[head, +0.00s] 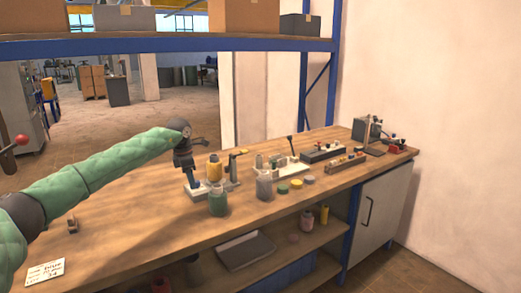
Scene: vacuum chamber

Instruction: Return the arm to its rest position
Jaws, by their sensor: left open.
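My left arm (105,165) wears a green padded sleeve and reaches in from the left over the wooden workbench (140,225). My left gripper (191,181) is dark and points down at the arm's end, over a small pale block or base on the bench. It is open, and I see nothing held in it. A green jar (217,204) stands just right of and in front of it, and a yellow-orange cylinder (214,168) stands close to its right. Whether the fingers touch the pale base cannot be told. My right gripper is not in view.
A grey jar (264,189), coloured discs (296,184) and racks of small parts (322,153) stand farther right. A blue-edged shelf (160,45) with boxes spans above the bench. A label card (46,271) lies at front left. The bench's left-middle part is mostly clear.

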